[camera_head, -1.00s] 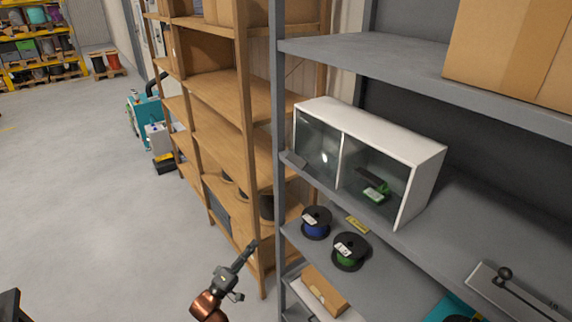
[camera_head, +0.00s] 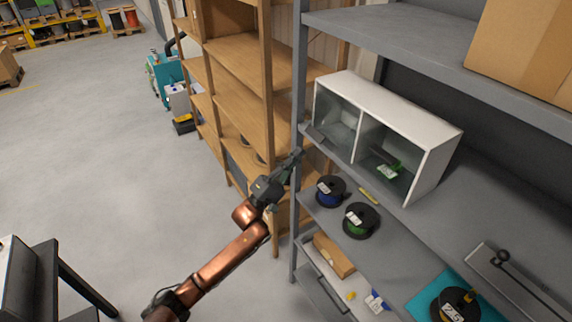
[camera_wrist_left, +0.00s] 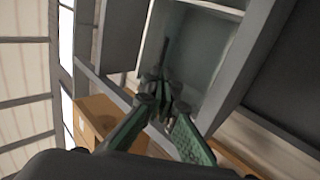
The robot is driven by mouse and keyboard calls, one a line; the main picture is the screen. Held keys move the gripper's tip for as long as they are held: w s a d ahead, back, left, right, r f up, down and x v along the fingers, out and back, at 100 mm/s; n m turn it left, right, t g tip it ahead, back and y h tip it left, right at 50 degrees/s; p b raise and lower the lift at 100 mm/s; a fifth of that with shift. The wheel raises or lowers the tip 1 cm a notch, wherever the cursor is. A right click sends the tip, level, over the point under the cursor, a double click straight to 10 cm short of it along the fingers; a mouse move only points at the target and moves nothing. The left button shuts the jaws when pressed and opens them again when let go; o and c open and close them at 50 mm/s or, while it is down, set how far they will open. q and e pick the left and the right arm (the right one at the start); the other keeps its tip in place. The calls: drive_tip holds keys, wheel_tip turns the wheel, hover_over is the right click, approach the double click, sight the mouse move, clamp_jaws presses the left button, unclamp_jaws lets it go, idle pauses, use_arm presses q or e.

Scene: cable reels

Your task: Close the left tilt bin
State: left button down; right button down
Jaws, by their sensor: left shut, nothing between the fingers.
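The white bin cabinet (camera_head: 385,107) stands on the grey shelf, with two glass-like compartments side by side. The right compartment (camera_head: 385,160) holds a green item. My left gripper (camera_head: 297,156) is shut and empty, below and left of the left bin, by the shelf post. In the left wrist view, its fingertips (camera_wrist_left: 160,97) appear before a pale compartment (camera_wrist_left: 188,50). My right gripper is out of view.
A grey upright post (camera_head: 300,90) stands close to my left gripper. Blue (camera_head: 330,191) and green (camera_head: 361,221) cable reels lie on the shelf below the cabinet. A wooden rack (camera_head: 235,95) stands behind. The floor at left is open.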

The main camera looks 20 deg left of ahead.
use_arm(q)
drive_tip(key=shift+p+x, duration=0.55)
drive_tip(key=shift+x, duration=1.35)
